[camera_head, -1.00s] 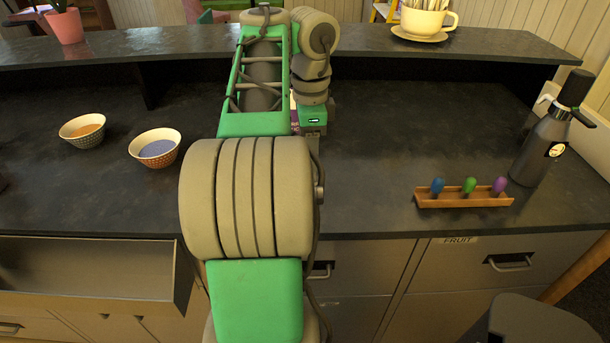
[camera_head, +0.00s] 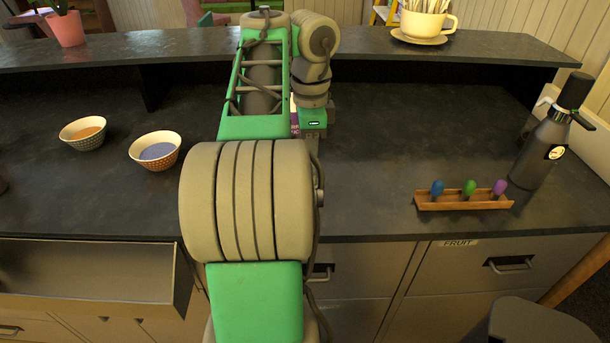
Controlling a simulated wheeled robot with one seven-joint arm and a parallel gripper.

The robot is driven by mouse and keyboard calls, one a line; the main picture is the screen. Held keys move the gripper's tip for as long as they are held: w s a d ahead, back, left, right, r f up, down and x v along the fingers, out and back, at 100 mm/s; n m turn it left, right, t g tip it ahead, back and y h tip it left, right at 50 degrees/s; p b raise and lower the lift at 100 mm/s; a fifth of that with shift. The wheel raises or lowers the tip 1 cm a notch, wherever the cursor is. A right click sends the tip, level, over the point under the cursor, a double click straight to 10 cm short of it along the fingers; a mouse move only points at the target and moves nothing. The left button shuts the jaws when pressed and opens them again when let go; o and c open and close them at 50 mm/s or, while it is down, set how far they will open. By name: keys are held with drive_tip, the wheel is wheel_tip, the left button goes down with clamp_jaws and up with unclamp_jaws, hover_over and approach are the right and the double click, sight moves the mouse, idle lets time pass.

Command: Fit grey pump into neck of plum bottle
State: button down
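My gripper (camera_head: 314,142) is at the middle of the counter, mostly hidden behind my own arm. Only its green-and-grey housing and a bit of grey below it show; I cannot see whether its fingers are open or shut. A narrow plum-coloured sliver (camera_head: 294,119) with a pale part above it shows just left of the housing; it may be the plum bottle, but its neck and most of its body are hidden. I cannot make out the grey pump.
Two bowls (camera_head: 83,133) (camera_head: 156,151) stand on the left. A wooden rack (camera_head: 464,204) with coloured-topped pieces and a dark grey flask (camera_head: 538,153) are on the right. A raised shelf (camera_head: 470,48) with a yellow cup (camera_head: 424,24) runs behind. Counter right of my gripper is clear.

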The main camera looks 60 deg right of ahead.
drive_tip(key=shift+r+p, duration=3.95)
drive_tip(key=shift+r, duration=0.15)
drive_tip(key=shift+f, duration=0.1)
